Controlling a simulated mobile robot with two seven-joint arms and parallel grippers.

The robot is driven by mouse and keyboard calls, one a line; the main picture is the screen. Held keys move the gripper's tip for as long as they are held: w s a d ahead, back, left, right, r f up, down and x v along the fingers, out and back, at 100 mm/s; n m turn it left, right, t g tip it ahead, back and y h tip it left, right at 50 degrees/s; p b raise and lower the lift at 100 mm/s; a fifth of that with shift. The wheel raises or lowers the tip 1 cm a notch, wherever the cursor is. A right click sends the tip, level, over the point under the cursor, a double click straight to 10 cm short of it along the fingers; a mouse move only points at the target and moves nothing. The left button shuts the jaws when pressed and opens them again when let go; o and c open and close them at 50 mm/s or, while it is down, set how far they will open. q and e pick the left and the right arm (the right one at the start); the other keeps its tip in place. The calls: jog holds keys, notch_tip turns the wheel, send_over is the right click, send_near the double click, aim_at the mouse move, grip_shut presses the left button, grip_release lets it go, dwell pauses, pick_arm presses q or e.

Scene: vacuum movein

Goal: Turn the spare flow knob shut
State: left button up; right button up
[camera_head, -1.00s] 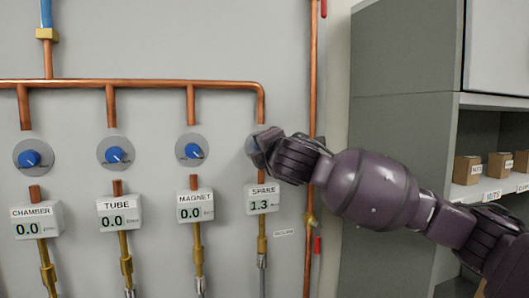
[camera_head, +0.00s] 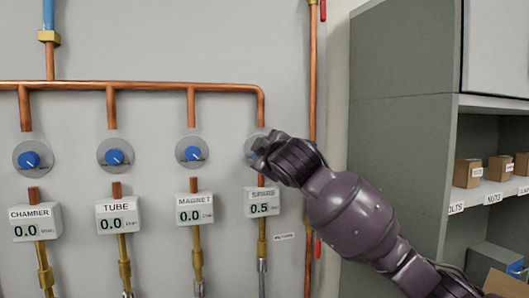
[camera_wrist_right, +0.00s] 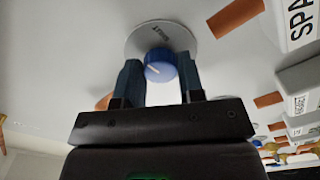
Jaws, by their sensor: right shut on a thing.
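The spare flow knob is a blue knob (camera_wrist_right: 160,66) on a round grey plate (camera_wrist_right: 178,35) in the right wrist view. My right gripper (camera_wrist_right: 160,78) has a finger on each side of the knob and is shut on it. In the head view, my right gripper (camera_head: 264,158) covers the knob, and only part of its round plate (camera_head: 251,146) shows. The spare meter (camera_head: 262,202) below it reads 0.5. My left gripper is not in view.
Three other blue knobs, chamber (camera_head: 28,159), tube (camera_head: 114,156) and magnet (camera_head: 193,153), sit to the left, each above a meter reading 0.0. A vertical copper pipe (camera_head: 312,80) runs just right of the spare knob. A grey shelf unit (camera_head: 402,110) stands at the right.

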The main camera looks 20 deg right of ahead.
jog(key=m, duration=0.4)
jog(key=shift+m, duration=0.4)
jog(key=shift+m+p, duration=0.65)
jog(key=shift+m, duration=1.55)
jog(key=o, duration=0.9)
jog(key=shift+s, duration=0.15)
jog(key=s+b, duration=0.2)
jog(key=s, duration=0.8)
jog(key=shift+s+d, duration=0.15)
jog(key=shift+s, duration=0.15)
jog(key=shift+f, duration=0.1)
